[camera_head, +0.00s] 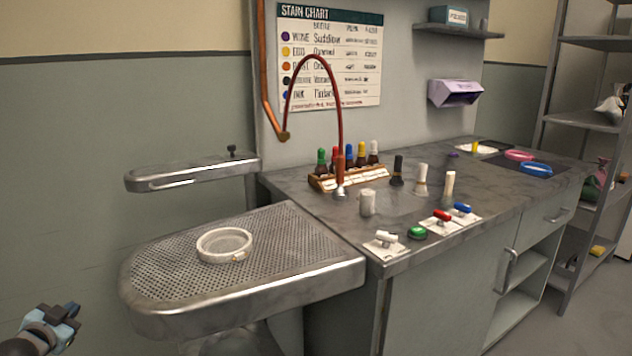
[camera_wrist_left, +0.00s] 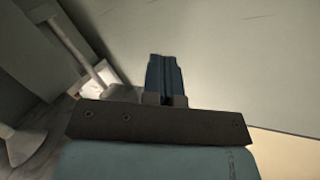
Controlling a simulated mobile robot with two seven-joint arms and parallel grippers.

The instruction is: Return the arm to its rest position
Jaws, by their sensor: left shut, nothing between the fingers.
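My left gripper (camera_head: 56,322) is at the lower left corner of the head view, left of and apart from the perforated metal board. In the left wrist view, its two blue fingers (camera_wrist_left: 165,78) are together with nothing between them. The left wrist view shows mostly plain wall in front of the fingers. My right gripper is in neither view.
The perforated board (camera_head: 300,268) carries a white ring (camera_head: 224,244). A narrow metal arm (camera_head: 195,172) stands behind it. The grey counter (camera_head: 330,208) holds a bottle rack (camera_head: 350,178), brushes and coloured knobs.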

